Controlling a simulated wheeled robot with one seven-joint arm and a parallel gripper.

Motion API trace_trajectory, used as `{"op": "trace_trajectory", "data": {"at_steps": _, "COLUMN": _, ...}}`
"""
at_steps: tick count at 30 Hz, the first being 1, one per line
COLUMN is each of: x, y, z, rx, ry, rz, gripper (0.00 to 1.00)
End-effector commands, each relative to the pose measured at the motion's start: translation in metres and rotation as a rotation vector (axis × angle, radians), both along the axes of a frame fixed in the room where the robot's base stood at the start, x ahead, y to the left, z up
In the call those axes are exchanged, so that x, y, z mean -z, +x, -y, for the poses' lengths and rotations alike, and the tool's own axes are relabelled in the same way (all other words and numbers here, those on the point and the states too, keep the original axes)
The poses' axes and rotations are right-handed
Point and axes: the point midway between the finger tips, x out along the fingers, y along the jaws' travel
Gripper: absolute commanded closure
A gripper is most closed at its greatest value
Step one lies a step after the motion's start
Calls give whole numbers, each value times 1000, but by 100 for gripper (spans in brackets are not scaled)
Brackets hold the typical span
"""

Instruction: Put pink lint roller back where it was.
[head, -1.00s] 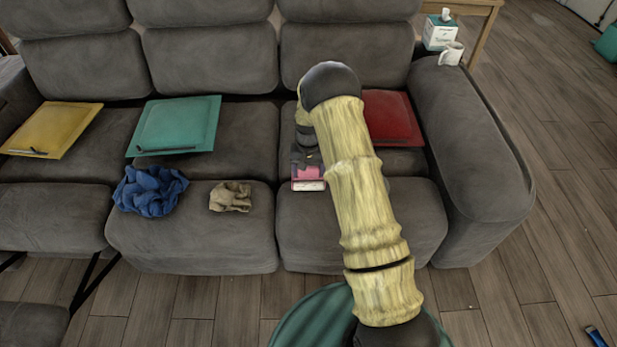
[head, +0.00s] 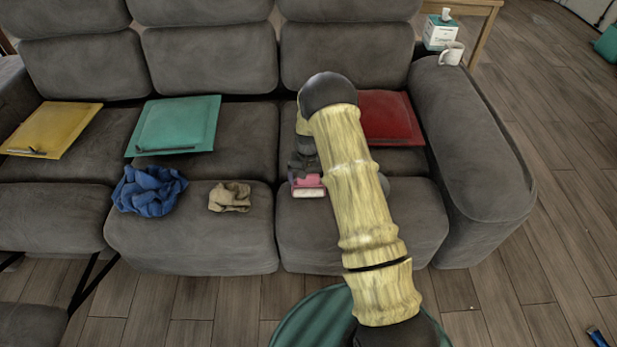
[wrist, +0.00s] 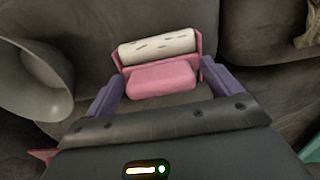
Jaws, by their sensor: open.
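The pink lint roller (head: 308,180), with a white roll at its front, is on the front of the sofa's right seat. In the wrist view the roller (wrist: 160,79) lies between the two purple fingers of my gripper (wrist: 162,74). The gripper is open, with a finger on each side of the pink body. Whether either finger touches it is unclear. In the head view my gripper (head: 305,170) is just behind the roller, partly hidden by my arm.
A red square (head: 390,118) lies behind on the same seat. A grey flared object (wrist: 32,85) stands left of the roller in the wrist view. A beige cloth (head: 230,197) and blue cloth (head: 148,190) lie to the left. The sofa's armrest (head: 475,150) rises at right.

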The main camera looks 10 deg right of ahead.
Motion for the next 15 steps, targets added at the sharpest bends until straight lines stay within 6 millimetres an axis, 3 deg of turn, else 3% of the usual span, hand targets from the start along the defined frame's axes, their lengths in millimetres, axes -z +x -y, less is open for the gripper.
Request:
{"op": "trace_trajectory", "data": {"at_steps": 8, "x": -16, "y": 1, "z": 0, "rx": 0, "ry": 0, "rz": 2, "gripper": 10}}
{"op": "trace_trajectory", "data": {"at_steps": 15, "x": -60, "y": 1, "z": 0, "rx": 0, "ry": 0, "rz": 3, "gripper": 10}}
